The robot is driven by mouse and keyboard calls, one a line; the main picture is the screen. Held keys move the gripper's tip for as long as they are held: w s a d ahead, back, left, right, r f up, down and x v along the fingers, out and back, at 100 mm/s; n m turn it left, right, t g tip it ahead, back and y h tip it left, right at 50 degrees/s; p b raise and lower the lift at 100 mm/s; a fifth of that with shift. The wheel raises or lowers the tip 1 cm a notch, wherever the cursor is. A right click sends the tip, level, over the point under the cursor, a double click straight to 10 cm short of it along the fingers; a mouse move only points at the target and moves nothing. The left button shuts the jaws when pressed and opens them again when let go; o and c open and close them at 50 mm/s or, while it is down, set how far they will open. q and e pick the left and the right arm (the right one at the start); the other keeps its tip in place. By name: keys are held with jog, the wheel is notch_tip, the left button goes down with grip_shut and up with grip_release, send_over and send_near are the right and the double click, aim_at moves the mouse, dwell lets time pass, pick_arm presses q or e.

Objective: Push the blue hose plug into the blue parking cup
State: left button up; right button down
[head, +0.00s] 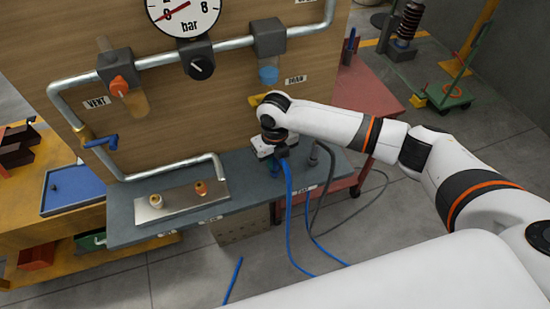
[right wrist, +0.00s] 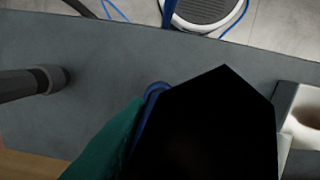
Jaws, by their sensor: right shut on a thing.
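My right gripper (head: 272,158) is shut, low over the grey shelf, at the upper end of the blue hose (head: 289,205). The blue plug itself is mostly hidden by the gripper. The hose hangs down over the shelf's front edge to the floor. In the right wrist view a blue ring (right wrist: 155,90), perhaps the rim of the parking cup, shows beside a large black shape that hides most of it. A teal shape (right wrist: 108,145) lies left of it. I cannot tell whether plug and cup touch. My left gripper is not in view.
The grey shelf (head: 122,228) carries a metal plate (head: 155,207) with two fittings to the left. A grey upright plug (right wrist: 30,83) with a dark hose stands close beside the gripper. Behind is a wooden panel (head: 190,115) with pipes and a gauge.

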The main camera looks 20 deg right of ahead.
jog(key=c, duration=1.1)
grip_release()
jog(key=shift+c, duration=0.2)
notch_tip(320, 180, up, 12)
jog(key=shift+b, duration=1)
jog(key=shift+f, duration=0.1)
